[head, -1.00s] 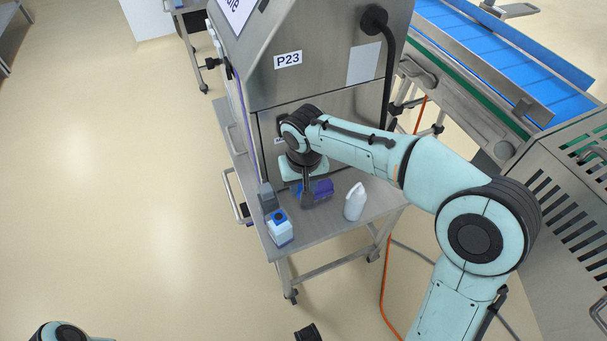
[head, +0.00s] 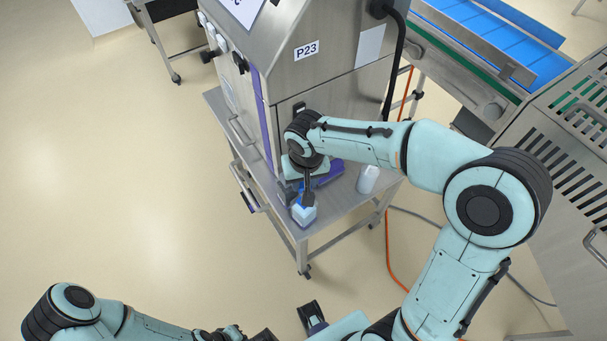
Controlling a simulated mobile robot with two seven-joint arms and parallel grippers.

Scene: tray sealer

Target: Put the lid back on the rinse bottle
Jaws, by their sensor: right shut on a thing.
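The white bottle with a blue upper part (head: 304,216) stands near the front left corner of the steel table. My right gripper (head: 308,202) points down just above and behind it, seen from above. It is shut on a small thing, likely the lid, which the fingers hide. I cannot tell whether the thing touches the bottle's mouth. My left arm lies along the bottom edge of the view. Its gripper is not clear enough to read.
A white jug (head: 368,180) stands right of the gripper on the table (head: 338,204). A purple-blue object (head: 331,172) lies behind the gripper, and a grey block (head: 284,192) is at its left. The steel machine marked P23 (head: 330,75) rises behind them.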

